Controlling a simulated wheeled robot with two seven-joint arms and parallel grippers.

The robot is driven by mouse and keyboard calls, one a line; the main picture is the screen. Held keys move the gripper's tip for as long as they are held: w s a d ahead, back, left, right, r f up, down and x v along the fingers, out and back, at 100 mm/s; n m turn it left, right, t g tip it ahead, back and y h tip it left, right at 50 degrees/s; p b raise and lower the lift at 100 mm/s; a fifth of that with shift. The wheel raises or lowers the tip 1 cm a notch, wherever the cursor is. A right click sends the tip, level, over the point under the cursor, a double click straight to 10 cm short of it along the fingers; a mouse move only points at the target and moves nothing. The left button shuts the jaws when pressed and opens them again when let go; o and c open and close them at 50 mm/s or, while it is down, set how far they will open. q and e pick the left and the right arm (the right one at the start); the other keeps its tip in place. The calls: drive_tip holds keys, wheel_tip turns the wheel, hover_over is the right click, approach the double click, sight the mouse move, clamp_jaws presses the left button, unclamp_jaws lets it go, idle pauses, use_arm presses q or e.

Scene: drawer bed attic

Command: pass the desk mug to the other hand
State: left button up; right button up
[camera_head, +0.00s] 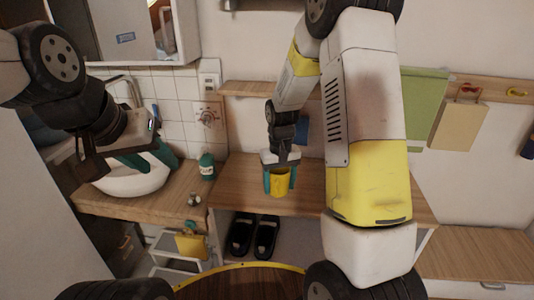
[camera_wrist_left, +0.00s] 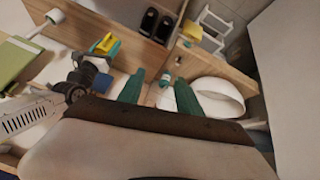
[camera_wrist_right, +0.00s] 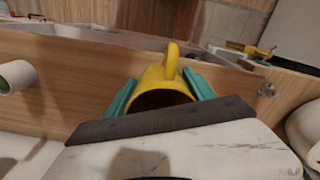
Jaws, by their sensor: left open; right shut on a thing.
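The desk mug (camera_head: 279,183) is yellow. In the head view it is between the teal fingers of my right gripper (camera_head: 280,180), over the wooden desk. In the right wrist view the mug (camera_wrist_right: 160,88) sits between the two fingers (camera_wrist_right: 160,92), its handle pointing away from the wrist. My left gripper (camera_head: 150,158) is open and empty at the left, near the white basin. In the left wrist view its teal fingers (camera_wrist_left: 160,92) are apart with nothing between them; the mug (camera_wrist_left: 105,43) is off to the left. Whether the mug touches the desk is unclear.
The white basin (camera_head: 125,180) stands on a wooden counter (camera_head: 140,204) at the left, with a green bottle (camera_head: 207,166) beside it. The desk (camera_head: 240,185) looks clear around the mug. Black slippers (camera_head: 254,235) lie below it. A white step stool (camera_head: 178,262) is at lower left.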

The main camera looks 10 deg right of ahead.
use_arm(q)
drive_tip(key=shift+o, duration=1.3)
drive_tip(key=o, duration=0.3)
drive_tip(key=shift+w+a, duration=0.2)
drive_tip(key=shift+w, duration=0.15)
drive_tip(key=o, duration=0.5)
drive_tip(key=w+a+t, duration=0.1)
drive_tip(key=w, duration=0.3)
drive_tip(key=w+a+t+y, duration=0.1)
drive_tip(key=w+a, duration=0.1)
drive_tip(key=w, duration=0.2)
drive_tip(key=w+a+m+t+y, duration=0.1)
drive_tip(key=w+a, duration=0.1)
drive_tip(key=w, duration=0.2)
drive_tip(key=shift+a+r, duration=0.2)
drive_tip(key=shift+r, duration=0.05)
drive_tip(key=w+d+f+m+t+h, duration=0.25)
drive_tip(key=w+d+m+h, duration=0.35)
drive_tip(key=w, duration=0.4)
drive_tip(key=s+d+f+m+g+h, duration=0.4)
drive_tip(key=d+f+h, duration=0.1)
drive_tip(key=d, duration=0.4)
drive_tip(key=x, duration=1.1)
drive_tip(key=shift+s+d+f, duration=0.1)
drive_tip(key=shift+d+f, duration=0.15)
use_arm(e)
drive_tip(key=w+a+r+n, duration=0.3)
drive_tip(key=a+r+n, duration=0.2)
drive_tip(key=a+r, duration=0.4)
drive_tip(key=shift+w+n, duration=0.3)
